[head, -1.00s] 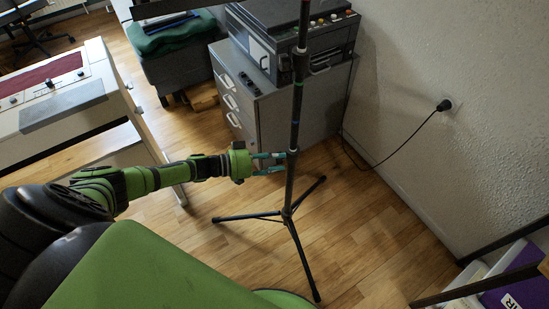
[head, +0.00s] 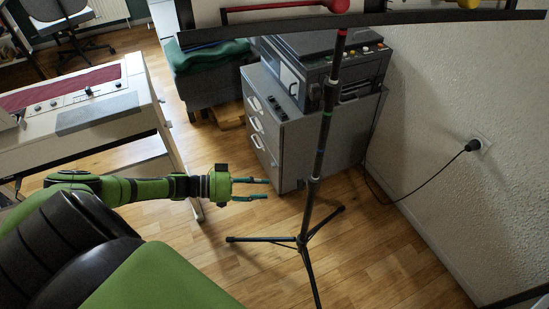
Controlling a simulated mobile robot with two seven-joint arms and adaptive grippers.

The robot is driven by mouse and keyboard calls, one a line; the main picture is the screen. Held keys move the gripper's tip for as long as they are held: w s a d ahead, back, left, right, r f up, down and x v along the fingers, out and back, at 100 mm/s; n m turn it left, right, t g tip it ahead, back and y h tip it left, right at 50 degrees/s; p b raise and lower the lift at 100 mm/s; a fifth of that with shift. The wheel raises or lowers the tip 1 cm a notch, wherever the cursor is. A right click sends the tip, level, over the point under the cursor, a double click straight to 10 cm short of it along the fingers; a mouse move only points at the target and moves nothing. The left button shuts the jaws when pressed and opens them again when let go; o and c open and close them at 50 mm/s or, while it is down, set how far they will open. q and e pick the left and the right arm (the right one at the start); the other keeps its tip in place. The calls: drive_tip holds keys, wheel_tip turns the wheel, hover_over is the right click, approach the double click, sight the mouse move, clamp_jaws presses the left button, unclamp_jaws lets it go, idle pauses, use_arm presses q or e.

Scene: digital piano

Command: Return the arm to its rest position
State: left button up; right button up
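My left arm (head: 140,190) is green and black and comes in from the left, stretched out to the right over the floor. My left gripper (head: 268,189) has two teal fingers pointing right, spread apart with an empty gap between them. The fingertips stop short of the black pole (head: 318,155) of a tripod stand and appear apart from it in the picture. My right arm and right gripper are out of view.
A white digital piano (head: 140,85) stands on the left. A grey drawer cabinet (head: 285,140) carries a dark printer (head: 320,65). The stand's legs (head: 270,240) spread over the wooden floor. A cable (head: 415,193) runs to a wall socket on the right.

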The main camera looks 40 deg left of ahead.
use_arm(q)
drive_tip(key=shift+s+a+r, duration=0.15)
drive_tip(key=shift+s+a, duration=0.15)
idle(0.4)
drive_tip(key=s+f+n+g+y+p, duration=0.1)
drive_tip(key=s+f+y+p, duration=0.3)
drive_tip(key=f, duration=0.6)
drive_tip(key=s+f+n+g+y+p, duration=0.1)
drive_tip(key=s+f+n+y+p, duration=0.1)
drive_tip(key=s+f+y, duration=0.55)
drive_tip(key=s+d+f+g+p, duration=0.1)
drive_tip(key=s+d+f+g, duration=0.1)
drive_tip(key=s, duration=0.5)
drive_tip(key=s+d+f+g+p, duration=0.1)
drive_tip(key=s+d+f+g, duration=0.2)
drive_tip(key=s, duration=0.5)
drive_tip(key=s+d+f+g+p, duration=0.1)
drive_tip(key=s+d+f+g, duration=0.1)
drive_tip(key=s+d+f, duration=0.2)
drive_tip(key=s+d, duration=0.1)
drive_tip(key=s, duration=0.2)
drive_tip(key=shift+s+d+f+m+g, duration=0.15)
drive_tip(key=shift+s+f+m+g, duration=0.15)
drive_tip(key=shift+f+m, duration=0.1)
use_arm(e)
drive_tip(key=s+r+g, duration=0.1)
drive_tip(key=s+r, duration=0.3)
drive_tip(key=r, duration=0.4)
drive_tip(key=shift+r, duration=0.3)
